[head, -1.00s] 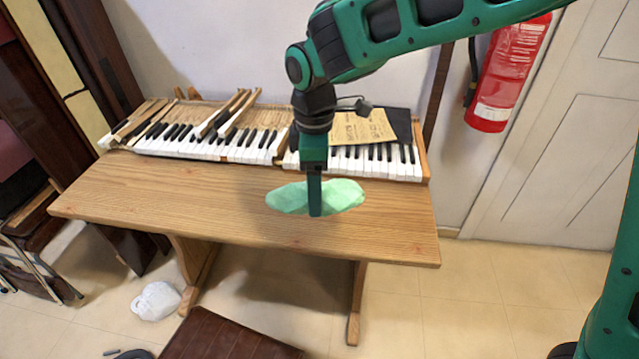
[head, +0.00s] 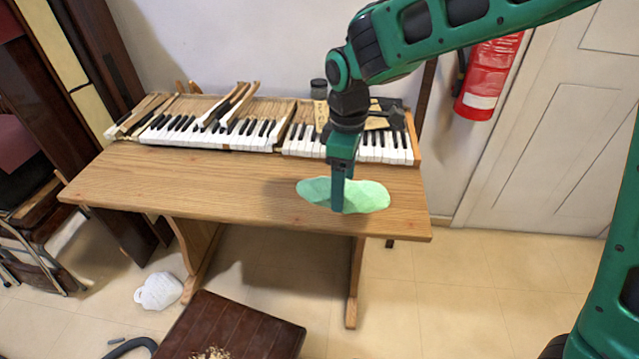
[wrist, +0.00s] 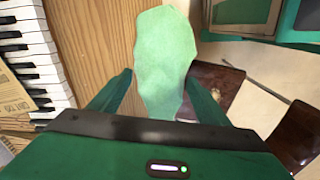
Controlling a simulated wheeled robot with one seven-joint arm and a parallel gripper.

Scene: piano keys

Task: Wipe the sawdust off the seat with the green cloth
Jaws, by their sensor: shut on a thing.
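The green cloth (head: 368,197) is pale green and flat, spread out to both sides of my gripper (head: 338,207). My gripper is shut on the cloth and holds it in front of the wooden table's right half. The wrist view also shows the cloth (wrist: 165,62) between the two fingers. The seat (head: 258,328) is dark brown leather, low on the floor in front of the table, cut off by the bottom edge. A pale heap of sawdust (head: 211,354) lies on it at the bottom edge. Part of the seat (wrist: 215,82) shows beside the cloth in the wrist view.
The wooden table (head: 200,190) carries piano keyboards (head: 210,133) along its back. A dark jar (head: 318,90) stands behind them. A white bag-like thing (head: 158,290) lies on the floor left. A red extinguisher (head: 487,80) hangs at the right wall. Floor right of the seat is clear.

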